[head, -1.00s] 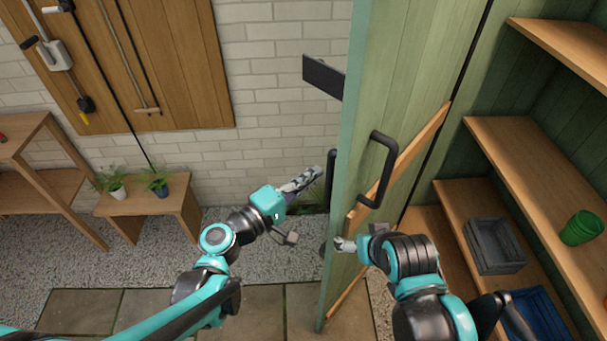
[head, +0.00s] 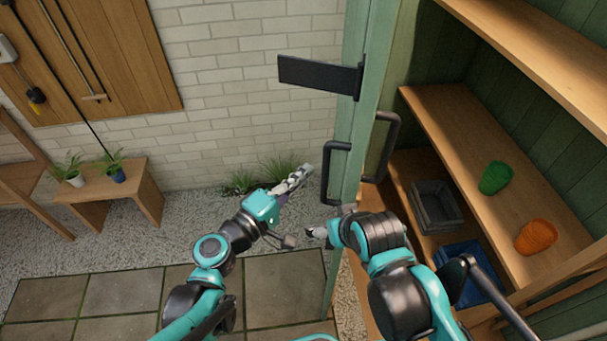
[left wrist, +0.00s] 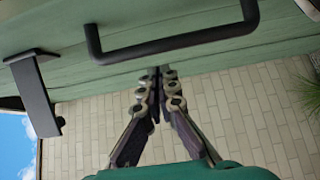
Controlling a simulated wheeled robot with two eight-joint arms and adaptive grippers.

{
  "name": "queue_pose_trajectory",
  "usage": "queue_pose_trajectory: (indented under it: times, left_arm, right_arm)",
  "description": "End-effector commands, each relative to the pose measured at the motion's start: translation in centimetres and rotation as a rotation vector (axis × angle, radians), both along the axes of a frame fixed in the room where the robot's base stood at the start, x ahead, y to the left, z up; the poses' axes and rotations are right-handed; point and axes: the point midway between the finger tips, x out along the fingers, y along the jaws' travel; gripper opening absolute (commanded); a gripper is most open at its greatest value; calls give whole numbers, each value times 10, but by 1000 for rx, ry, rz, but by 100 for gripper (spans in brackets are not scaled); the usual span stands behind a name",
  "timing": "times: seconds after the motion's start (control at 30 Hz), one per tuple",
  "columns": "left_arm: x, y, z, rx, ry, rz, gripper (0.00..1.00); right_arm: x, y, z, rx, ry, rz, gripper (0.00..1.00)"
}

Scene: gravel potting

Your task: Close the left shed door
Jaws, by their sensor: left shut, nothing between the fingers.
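The green left shed door (head: 350,130) stands open, seen nearly edge-on in the head view. Its black outer handle (head: 329,172) faces left, and a second black handle (head: 390,140) shows on its other side. A black latch plate (head: 318,76) sticks out near the top. My left gripper (head: 305,174) is shut and empty, just left of the outer handle. In the left wrist view, the closed fingertips (left wrist: 160,74) point at the green door, just below the handle (left wrist: 170,46) in the picture. My right gripper (head: 312,232) is low by the door's edge; its finger opening is unclear.
Inside the shed at right are wooden shelves (head: 470,130) with a green pot stack (head: 495,177), an orange pot stack (head: 536,237), a grey crate (head: 428,212) and a blue crate (head: 462,262). A bench (head: 140,190) with plants stands left. Paving (head: 125,295) there is clear.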

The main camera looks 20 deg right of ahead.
Motion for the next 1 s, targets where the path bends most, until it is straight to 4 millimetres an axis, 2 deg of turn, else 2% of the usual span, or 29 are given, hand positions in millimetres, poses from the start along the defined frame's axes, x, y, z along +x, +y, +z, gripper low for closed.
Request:
queue_pose_trajectory:
  times: [0.63, 0.77, 1.0]
  left_arm:
    - [-2, 4, 0, 0, 0, 2, 0]
    - [-11, 18, 0, 0, 0, 4, 0]
    - [-43, 63, 0, 0, 0, 8, 0]
  right_arm:
    - [0, 0, 0, 0, 0, 0, 88]
    - [0, 0, 0, 0, 0, 0, 88]
    - [0, 0, 0, 0, 0, 0, 88]
